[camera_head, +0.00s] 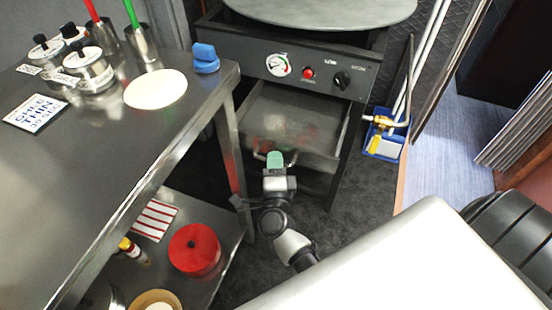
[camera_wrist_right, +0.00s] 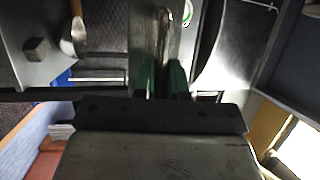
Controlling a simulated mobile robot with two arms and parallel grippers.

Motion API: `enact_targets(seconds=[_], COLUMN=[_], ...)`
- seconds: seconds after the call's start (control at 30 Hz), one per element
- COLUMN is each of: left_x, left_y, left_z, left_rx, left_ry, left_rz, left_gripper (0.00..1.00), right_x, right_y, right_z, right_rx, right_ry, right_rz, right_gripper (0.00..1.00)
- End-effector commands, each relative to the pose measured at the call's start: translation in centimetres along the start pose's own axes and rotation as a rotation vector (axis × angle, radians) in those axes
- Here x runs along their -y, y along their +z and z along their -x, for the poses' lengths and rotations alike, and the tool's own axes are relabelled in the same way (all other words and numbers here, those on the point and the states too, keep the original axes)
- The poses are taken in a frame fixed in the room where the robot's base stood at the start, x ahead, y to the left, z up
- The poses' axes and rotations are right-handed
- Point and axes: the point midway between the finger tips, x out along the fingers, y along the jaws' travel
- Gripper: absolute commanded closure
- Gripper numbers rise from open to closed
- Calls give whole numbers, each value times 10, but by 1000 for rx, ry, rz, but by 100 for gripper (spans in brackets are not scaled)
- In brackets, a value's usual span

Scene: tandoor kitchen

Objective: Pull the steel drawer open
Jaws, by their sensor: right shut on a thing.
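The steel drawer (camera_head: 312,160) sits under the dark control panel of the stove and stands out from it, so that its inside shows from above. Its bar handle (camera_head: 292,159) is on the front face. My right gripper (camera_head: 275,160), with green fingers, is at this handle and shut on it. In the right wrist view the green fingers of my right gripper (camera_wrist_right: 162,78) stand on both sides of the shiny handle bar (camera_wrist_right: 163,45). The fingers hide part of the handle. My left gripper is not in view.
A steel table (camera_head: 100,150) with tins, cups and a white flatbread stands to the left, its leg close to my right arm. A red pot (camera_head: 194,249) is on its lower shelf. Dark floor shows below the drawer.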

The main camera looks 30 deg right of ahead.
Motion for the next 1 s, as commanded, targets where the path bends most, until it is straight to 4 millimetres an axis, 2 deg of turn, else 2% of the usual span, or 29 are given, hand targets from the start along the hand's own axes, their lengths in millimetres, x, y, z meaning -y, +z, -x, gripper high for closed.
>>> enact_targets(seconds=[0.03, 0.07, 0.2, 0.57, 0.67, 1.0], left_x=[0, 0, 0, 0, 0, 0], left_y=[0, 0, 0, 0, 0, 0], left_z=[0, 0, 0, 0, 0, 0], left_rx=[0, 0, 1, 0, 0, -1], left_ry=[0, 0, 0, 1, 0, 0], left_rz=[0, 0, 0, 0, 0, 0], left_gripper=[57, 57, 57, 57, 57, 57], right_x=[-1, -1, -1, -1, -1, -1], right_y=[0, 0, 0, 0, 0, 0], right_z=[0, 0, 0, 5, 19, 85], right_rx=[1, 1, 1, 1, 1, 2], right_ry=[2, 2, 2, 2, 4, 4], right_rz=[0, 0, 0, 0, 0, 0], right_gripper=[100, 84, 63, 63, 63, 63])
